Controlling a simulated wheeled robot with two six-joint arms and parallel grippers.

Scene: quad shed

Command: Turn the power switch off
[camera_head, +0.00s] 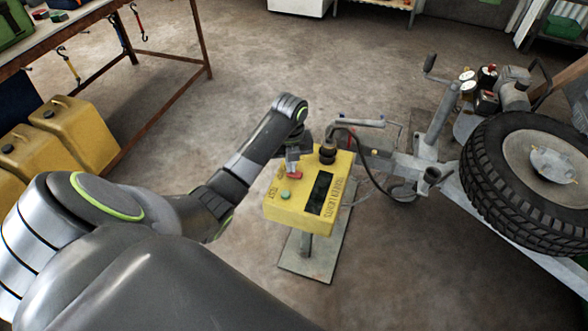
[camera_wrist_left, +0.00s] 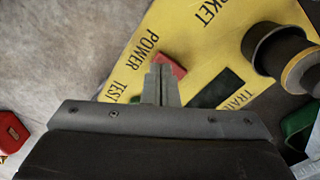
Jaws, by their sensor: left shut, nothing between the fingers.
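The yellow trailer-lights tester box (camera_head: 300,208) stands on a post in the middle of the head view. Its red power switch (camera_head: 295,176) is on the top face, and it also shows in the wrist view (camera_wrist_left: 172,66) beside the word POWER. My left gripper (camera_head: 292,168) is shut and empty, with its fingertips right at the red switch. In the wrist view the fingers (camera_wrist_left: 160,82) overlap the switch and partly hide it. I cannot tell whether they touch it, or which way the switch is set. My right gripper is not in view.
A green button (camera_head: 285,195), a dark display window (camera_head: 319,193) and a black round socket (camera_head: 327,154) are on the same box. A trailer with a large tyre (camera_head: 530,180) stands to the right. Yellow cans (camera_head: 75,135) and a workbench are at left. Open floor lies behind.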

